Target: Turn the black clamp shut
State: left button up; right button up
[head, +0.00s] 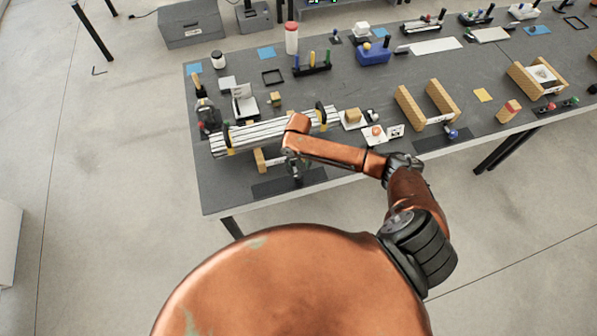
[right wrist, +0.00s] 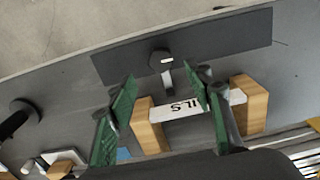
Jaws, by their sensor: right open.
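The black clamp (right wrist: 162,62) shows in the right wrist view as a dark round knob with a pale mark and a grey stem, over a dark mat (right wrist: 225,38). A wooden holder (right wrist: 150,128) with a white lettered label stands beside it. My right gripper (right wrist: 160,84) is open, with its green pads on either side of the stem; the knob lies just beyond the fingertips. I see no contact. In the head view the right gripper (head: 296,166) is at the table's near edge and hides the clamp. My left gripper is not in view.
Striped rails (head: 240,136) with dark and yellow clamps lie just behind the gripper. Another wooden holder (head: 408,108) stands to the right. A red-and-white bottle (head: 291,38) and a blue box (head: 373,53) stand farther back. The table's near edge is close.

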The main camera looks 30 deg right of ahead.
notch_tip(320, 180, up, 5)
dwell(0.7)
